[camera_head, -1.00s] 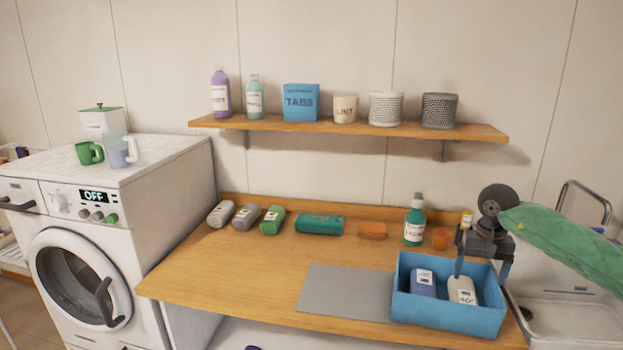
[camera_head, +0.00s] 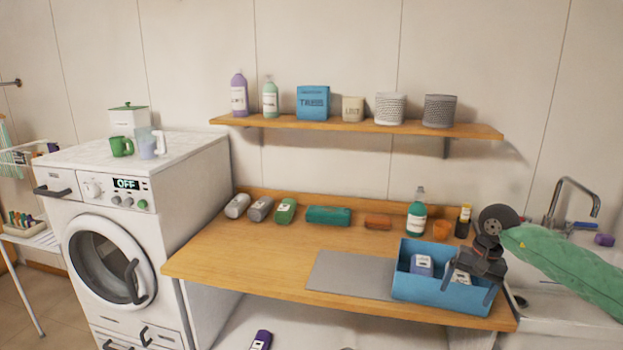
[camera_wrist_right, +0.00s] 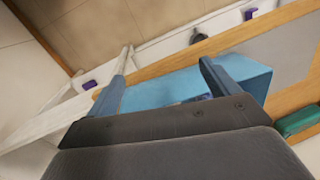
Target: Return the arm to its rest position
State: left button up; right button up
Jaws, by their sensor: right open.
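My right gripper (camera_head: 468,284) is in the head view at the right end of the blue bin (camera_head: 425,287), its green-sleeved arm coming in from the right. Its two fingers are apart with nothing between them. In the right wrist view the open fingers (camera_wrist_right: 160,80) show with the blue bin (camera_wrist_right: 165,88) beyond them. A blue bottle (camera_head: 422,265) lies in the bin's left part. A pale bottle (camera_head: 459,277) beside it is partly hidden by the gripper. My left gripper is not in view.
Behind the bin stand a green bottle (camera_head: 416,220), an orange cup (camera_head: 442,231) and a dark yellow-topped bottle (camera_head: 463,222). A grey mat (camera_head: 350,275) lies left of the bin. A sink (camera_head: 565,300) is at the right. The wooden counter (camera_head: 245,255) has free room at left.

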jog(key=a+f+m+t+y, duration=0.4)
jog(key=a+m+t+y, duration=0.25)
jog(key=a+m, duration=0.65)
jog(key=a+f+m+t+y, duration=0.45)
jog(key=a+m+y, duration=0.5)
jog(key=a, duration=0.65)
jog(key=s+d+f+m+t+h, duration=0.2)
jog(key=d+f+m+h, duration=0.2)
jog(key=f+m+h, duration=0.65)
jog(key=s+d+f+m+t+h, duration=0.35)
jog(key=f+m, duration=0.35)
jog(key=m, duration=0.8)
jog(key=s+d+f+m+g+h, duration=0.2)
jog(key=s+f+m+g+h, duration=0.35)
jog(key=s+f+m, duration=0.75)
jog(key=s+a+f+m+g+y, duration=0.1)
jog(key=s+f+g, duration=0.4)
jog(key=s, duration=0.6)
jog(key=s+a+f+m+g+y, duration=0.1)
jog(key=s+a+f+m+g, duration=0.1)
jog(key=s+f, duration=0.6)
jog(key=s+m+g, duration=0.1)
jog(key=s+g, duration=0.1)
jog(key=s, duration=0.1)
jog(key=shift+s+f+g, duration=0.2)
jog(key=shift+s+g, duration=0.15)
jog(key=shift+g, duration=0.05)
